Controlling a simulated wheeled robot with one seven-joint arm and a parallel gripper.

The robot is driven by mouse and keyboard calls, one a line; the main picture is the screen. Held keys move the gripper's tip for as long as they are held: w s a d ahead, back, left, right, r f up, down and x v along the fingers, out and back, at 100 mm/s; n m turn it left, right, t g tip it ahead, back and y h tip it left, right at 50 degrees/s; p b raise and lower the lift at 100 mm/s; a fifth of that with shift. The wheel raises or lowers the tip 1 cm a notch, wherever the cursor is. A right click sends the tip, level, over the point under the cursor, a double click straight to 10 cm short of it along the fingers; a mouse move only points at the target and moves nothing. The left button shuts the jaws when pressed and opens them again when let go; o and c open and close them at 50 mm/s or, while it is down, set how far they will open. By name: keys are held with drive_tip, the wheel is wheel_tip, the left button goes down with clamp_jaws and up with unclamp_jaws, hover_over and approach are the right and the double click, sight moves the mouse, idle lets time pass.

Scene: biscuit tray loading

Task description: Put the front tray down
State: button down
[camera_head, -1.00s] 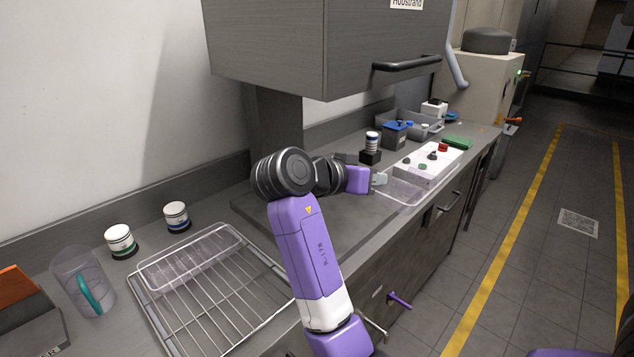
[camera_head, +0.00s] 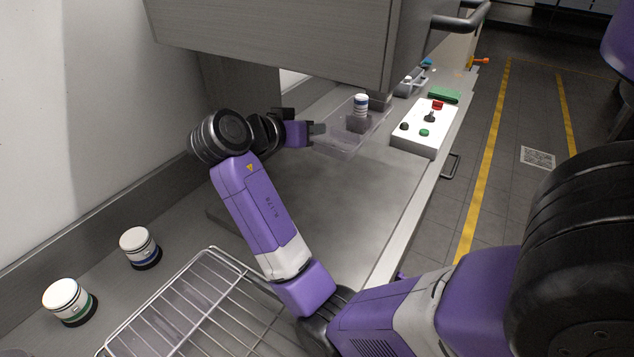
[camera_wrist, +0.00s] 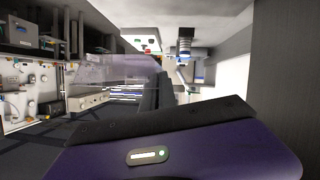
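A clear, see-through tray (camera_head: 338,142) is at the far end of the grey worktop, left of a white control box. My gripper (camera_head: 318,129) is at the tray's near left edge, with its fingers closed on that edge. In the wrist view the clear tray (camera_wrist: 112,70) extends from beside the dark fingers. The tray looks roughly level and empty. I cannot tell whether its underside touches the surface below.
The white control box (camera_head: 424,130) has red, black and green controls. A white jar (camera_head: 361,104) stands beyond the tray. Two more jars (camera_head: 140,247) (camera_head: 68,300) stand near a wire rack (camera_head: 190,318). A cabinet (camera_head: 290,35) overhangs. The middle worktop (camera_head: 320,205) is clear.

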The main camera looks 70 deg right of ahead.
sight(315, 200)
wheel_tip(315, 200, down, 17)
drive_tip(key=shift+f+p, duration=0.1)
drive_tip(key=shift+p, duration=0.55)
drive_tip(key=shift+f, duration=0.15)
drive_tip(key=c, duration=1.7)
unclamp_jaws()
drive_tip(key=shift+r, duration=0.2)
drive_tip(key=p+v, duration=0.2)
drive_tip(key=v, duration=1)
